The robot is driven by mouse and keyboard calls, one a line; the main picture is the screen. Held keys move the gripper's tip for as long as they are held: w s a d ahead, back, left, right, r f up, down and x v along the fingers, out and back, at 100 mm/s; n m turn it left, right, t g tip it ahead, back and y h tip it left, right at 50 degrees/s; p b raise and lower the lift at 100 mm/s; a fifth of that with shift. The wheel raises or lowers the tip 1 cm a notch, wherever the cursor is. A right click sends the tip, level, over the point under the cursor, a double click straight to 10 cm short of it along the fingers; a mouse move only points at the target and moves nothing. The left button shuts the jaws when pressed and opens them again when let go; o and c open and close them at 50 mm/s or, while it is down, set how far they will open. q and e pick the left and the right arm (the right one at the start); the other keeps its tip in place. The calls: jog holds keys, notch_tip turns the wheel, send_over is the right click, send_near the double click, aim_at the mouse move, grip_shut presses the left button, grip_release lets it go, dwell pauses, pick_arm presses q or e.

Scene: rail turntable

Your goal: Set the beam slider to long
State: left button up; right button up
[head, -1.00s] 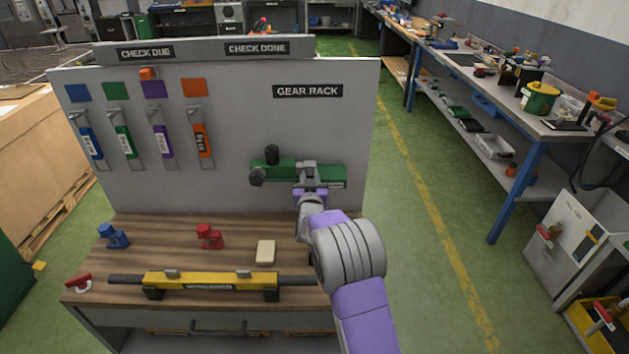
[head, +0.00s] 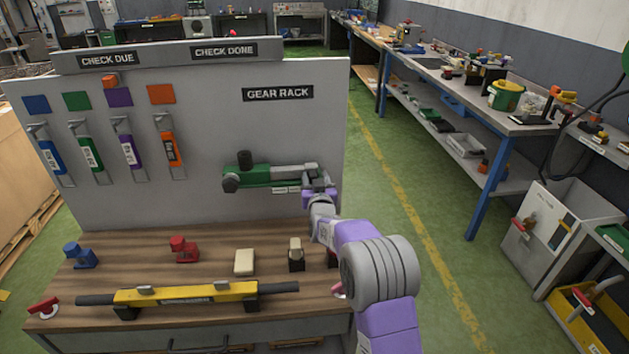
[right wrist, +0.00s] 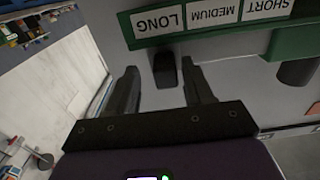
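The green beam unit (head: 258,178) is mounted on the grey panel, with a dark knob at its left and a grey slider (head: 310,171) at its right end. My right gripper (head: 320,193) is at the slider's lower side. In the right wrist view the unit's label strip (right wrist: 213,18) reads LONG, MEDIUM and SHORT upside down. The slider's dark tab (right wrist: 165,70) is by the LONG label. My right gripper's two fingers stand on either side of the tab, with a gap visible on both sides. My left gripper is not in view.
The workbench (head: 200,235) below holds a yellow bar holder (head: 185,294), blue and red fixtures and a cream block (head: 245,262). Several coloured tags hang at the panel's left. Green floor is free to the right of my arm.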

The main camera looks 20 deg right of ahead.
jog(key=shift+a, duration=0.15)
jog(key=v, duration=0.7)
jog(key=shift+s+p, duration=0.25)
jog(key=shift+p, duration=0.1)
dwell(0.4)
